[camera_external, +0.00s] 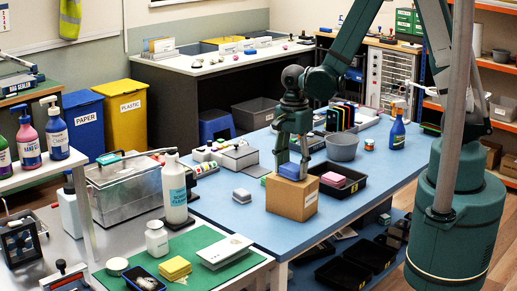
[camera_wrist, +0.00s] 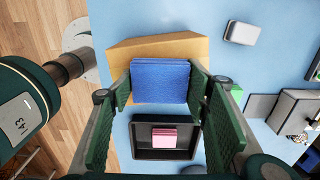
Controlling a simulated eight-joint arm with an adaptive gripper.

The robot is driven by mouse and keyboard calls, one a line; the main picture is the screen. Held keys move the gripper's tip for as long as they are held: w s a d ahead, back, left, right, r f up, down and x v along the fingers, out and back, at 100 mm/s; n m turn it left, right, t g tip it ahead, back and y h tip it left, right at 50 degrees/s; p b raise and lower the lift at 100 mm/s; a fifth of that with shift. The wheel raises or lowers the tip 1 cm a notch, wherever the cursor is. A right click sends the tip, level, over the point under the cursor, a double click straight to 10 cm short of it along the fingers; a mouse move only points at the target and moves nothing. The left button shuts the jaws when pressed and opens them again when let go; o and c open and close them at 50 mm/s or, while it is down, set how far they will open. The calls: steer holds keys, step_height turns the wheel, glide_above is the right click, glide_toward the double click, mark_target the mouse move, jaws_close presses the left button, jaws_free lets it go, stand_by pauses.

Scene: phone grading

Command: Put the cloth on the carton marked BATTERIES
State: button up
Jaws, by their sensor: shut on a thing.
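The cloth (camera_wrist: 160,80) is a folded blue pad held between the two fingers of my gripper (camera_wrist: 158,95). In the external view the blue cloth (camera_external: 293,171) shows between the fingertips of my gripper (camera_external: 292,168), at the top of a brown cardboard carton (camera_external: 291,200). The carton also shows beyond the cloth in the wrist view (camera_wrist: 190,46). A small white label is on the carton's side, too small to read. The cloth looks level and at or just above the carton's top; I cannot tell whether it touches.
A black tray (camera_external: 354,187) with a pink folded cloth (camera_external: 333,179) lies just right of the carton. A grey bucket (camera_external: 342,148) and a blue spray bottle (camera_external: 397,132) stand behind. A small grey block (camera_external: 242,195) lies to the left. The blue tabletop (camera_external: 255,228) in front is clear.

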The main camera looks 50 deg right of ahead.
mark_target(293, 166)
steer(key=shift+f, duration=0.25)
steer(key=o, duration=0.8)
steer(key=shift+c, duration=0.2)
steer(key=shift+r, duration=0.25)
step_height(293, 166, up, 12)
stand_by(0.7)
stand_by(0.8)
steer(key=s+d+r+n+t, duration=0.3)
steer(key=s+d+r+n, duration=0.2)
steer(key=d+r+n, duration=0.3)
steer(key=s+d+r+n+t, duration=0.4)
steer(key=s+d+r+n, duration=0.1)
steer(key=d+r+n, duration=0.4)
steer(key=shift+n, duration=0.5)
